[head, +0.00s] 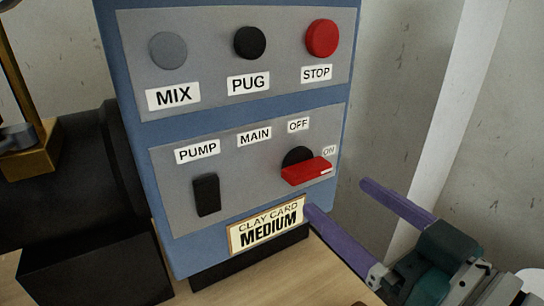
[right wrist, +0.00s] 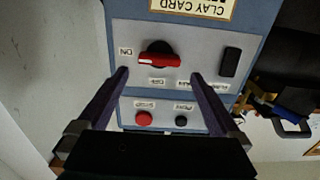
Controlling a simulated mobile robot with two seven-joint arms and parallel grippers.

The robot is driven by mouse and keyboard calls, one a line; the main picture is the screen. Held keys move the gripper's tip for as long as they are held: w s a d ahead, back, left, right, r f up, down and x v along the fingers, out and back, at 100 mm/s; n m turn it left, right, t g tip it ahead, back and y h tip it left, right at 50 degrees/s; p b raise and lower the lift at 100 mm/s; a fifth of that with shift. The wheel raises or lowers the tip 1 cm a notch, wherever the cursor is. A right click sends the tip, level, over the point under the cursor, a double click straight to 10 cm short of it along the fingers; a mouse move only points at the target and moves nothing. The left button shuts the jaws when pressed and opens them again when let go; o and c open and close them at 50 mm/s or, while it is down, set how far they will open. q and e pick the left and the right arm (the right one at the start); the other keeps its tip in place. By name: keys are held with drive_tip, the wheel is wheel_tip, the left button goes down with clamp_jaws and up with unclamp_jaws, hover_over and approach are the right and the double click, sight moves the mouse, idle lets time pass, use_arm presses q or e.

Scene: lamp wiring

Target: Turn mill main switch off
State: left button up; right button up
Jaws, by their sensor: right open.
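The main switch (head: 307,171) is a red bar handle on a black round base, on the lower grey plate of the blue control panel (head: 130,70). Its white mark is at the right end, by the ON label (head: 329,150); the OFF label (head: 298,125) is above it. The switch (right wrist: 159,60) also shows upside down in the right wrist view, between the finger lines. My right gripper (head: 338,196) is open and empty, below and right of the switch, its purple fingers pointing toward the panel. In the right wrist view, the fingertips (right wrist: 159,73) lie either side of the handle. My left gripper is not in view.
A black pump rocker (head: 206,195) sits left of the switch. Grey MIX (head: 168,50), black PUG (head: 250,43) and red STOP (head: 322,38) buttons are above. A clay card (head: 268,225) is at the panel's lower edge. A wall (head: 400,100) stands to the right.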

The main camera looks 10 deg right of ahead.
sight(314, 176)
drive_tip(key=b+x, duration=0.1)
drive_tip(key=x, duration=0.6)
drive_tip(key=shift+c, duration=1.4)
drive_tip(key=c, duration=0.8)
